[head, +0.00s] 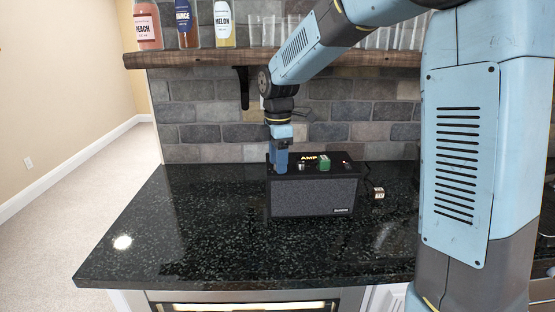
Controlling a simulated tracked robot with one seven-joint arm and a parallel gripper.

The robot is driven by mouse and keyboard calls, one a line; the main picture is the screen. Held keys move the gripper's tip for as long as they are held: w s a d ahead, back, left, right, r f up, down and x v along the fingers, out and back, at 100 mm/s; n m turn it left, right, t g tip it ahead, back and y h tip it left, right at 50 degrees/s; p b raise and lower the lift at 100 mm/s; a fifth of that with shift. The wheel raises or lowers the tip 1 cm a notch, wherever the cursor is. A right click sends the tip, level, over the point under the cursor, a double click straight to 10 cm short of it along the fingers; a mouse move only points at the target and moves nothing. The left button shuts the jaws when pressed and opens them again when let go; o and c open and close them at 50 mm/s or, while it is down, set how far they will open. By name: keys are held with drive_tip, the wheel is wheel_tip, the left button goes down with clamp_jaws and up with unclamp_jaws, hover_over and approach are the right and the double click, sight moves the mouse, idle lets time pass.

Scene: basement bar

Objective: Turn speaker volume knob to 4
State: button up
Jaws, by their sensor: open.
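A black speaker (313,197) with a dark grey front grille stands upright on the black counter. Its top panel carries a glowing AMP label, small knobs and a green block-like item (325,162). A small light-coloured knob (301,167) shows just right of my gripper. My gripper (280,170) points down at the left end of the speaker's top, and its fingertips look close to the panel. The fingers overlap in this view, and whatever is between or behind them is hidden. I cannot read any knob's number.
The counter (180,225) is clear to the left and in front of the speaker. A cable with a small tagged box (377,193) lies to its right. A wooden shelf (200,59) with bottles and glasses is above, against the stone wall.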

drive_tip(key=shift+c, duration=0.5)
clamp_jaws()
drive_tip(key=shift+m, duration=0.4)
drive_tip(key=m, duration=0.4)
drive_tip(key=shift+m, duration=0.3)
drive_tip(key=m, duration=1)
drive_tip(key=shift+m, duration=2.7)
